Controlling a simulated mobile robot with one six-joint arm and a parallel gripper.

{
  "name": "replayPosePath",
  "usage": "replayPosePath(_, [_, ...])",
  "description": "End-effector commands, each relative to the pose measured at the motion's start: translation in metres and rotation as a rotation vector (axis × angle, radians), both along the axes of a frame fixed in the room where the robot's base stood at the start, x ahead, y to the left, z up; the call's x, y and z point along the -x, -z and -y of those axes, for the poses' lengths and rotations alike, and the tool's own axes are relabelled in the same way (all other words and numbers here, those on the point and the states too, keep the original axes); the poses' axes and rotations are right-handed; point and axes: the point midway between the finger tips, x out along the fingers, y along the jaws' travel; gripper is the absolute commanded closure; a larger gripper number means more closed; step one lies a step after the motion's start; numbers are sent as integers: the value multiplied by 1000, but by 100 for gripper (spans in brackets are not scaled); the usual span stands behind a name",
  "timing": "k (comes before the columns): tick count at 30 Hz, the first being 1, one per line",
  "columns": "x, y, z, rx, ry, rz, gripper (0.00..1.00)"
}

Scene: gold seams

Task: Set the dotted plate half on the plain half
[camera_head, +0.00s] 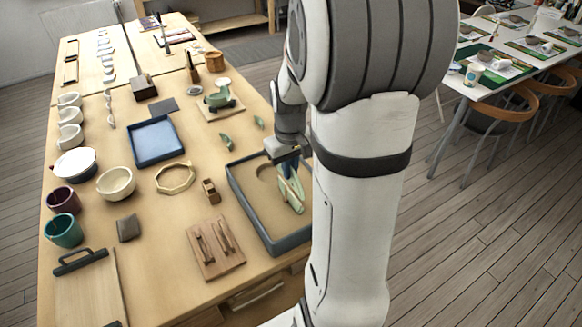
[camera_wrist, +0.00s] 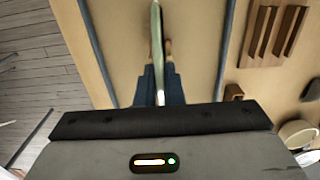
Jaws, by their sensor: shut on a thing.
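My gripper (camera_head: 290,160) is shut on a thin, pale green plate half (camera_head: 294,190), held on edge over the sand-coloured tray with a dark rim (camera_head: 245,212). The wrist view shows it edge-on (camera_wrist: 157,40) between the blue fingers of my gripper (camera_wrist: 160,85). Its dots are too small to make out. Pale green also shows just under and beside the held piece, so a second half may stand there, but I cannot tell the two apart or whether they touch. My arm hides the tray's right side.
Two small green shards (camera_head: 225,142) lie behind the tray. A wooden block with slots (camera_head: 215,250) and a small wooden piece (camera_head: 209,190) are left of it. A blue tray (camera_head: 154,141), a wooden ring (camera_head: 175,177) and bowls stand farther left.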

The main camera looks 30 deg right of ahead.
Motion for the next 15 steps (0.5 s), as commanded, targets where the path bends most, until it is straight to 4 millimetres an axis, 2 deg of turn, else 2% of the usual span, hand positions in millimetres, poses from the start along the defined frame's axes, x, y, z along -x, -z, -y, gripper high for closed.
replayPosePath(15, [0, 4, 0, 0, 1, 0, 100])
